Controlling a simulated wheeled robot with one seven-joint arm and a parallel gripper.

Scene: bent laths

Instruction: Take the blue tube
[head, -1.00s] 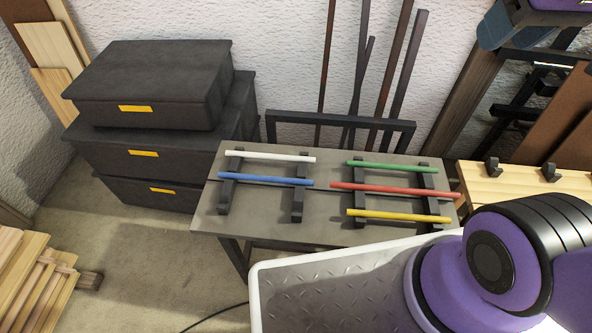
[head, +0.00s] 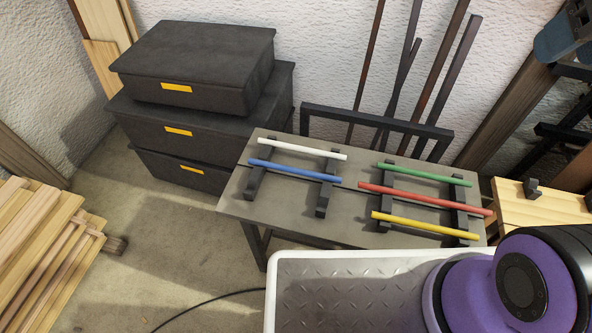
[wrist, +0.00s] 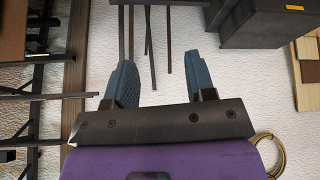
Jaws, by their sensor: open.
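The blue tube (head: 294,171) lies across a pair of dark notched holders on the grey table (head: 300,225), at the table's left side in the head view. A white tube (head: 302,148) lies just behind it on the same holders. On the right pair of holders lie a green tube (head: 424,175), a red tube (head: 425,199) and a yellow tube (head: 425,225). My gripper (wrist: 138,87) shows in the wrist view, open and empty, with its blue-grey fingers apart against the white wall. No tube shows between the fingers or elsewhere in the wrist view.
Stacked black boxes (head: 200,70) stand left of the table. A dark frame (head: 375,120) and leaning bars stand behind it. Wood planks (head: 40,240) lie at lower left. A cable (head: 205,302) runs over the floor. A wooden bench (head: 540,207) stands at right.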

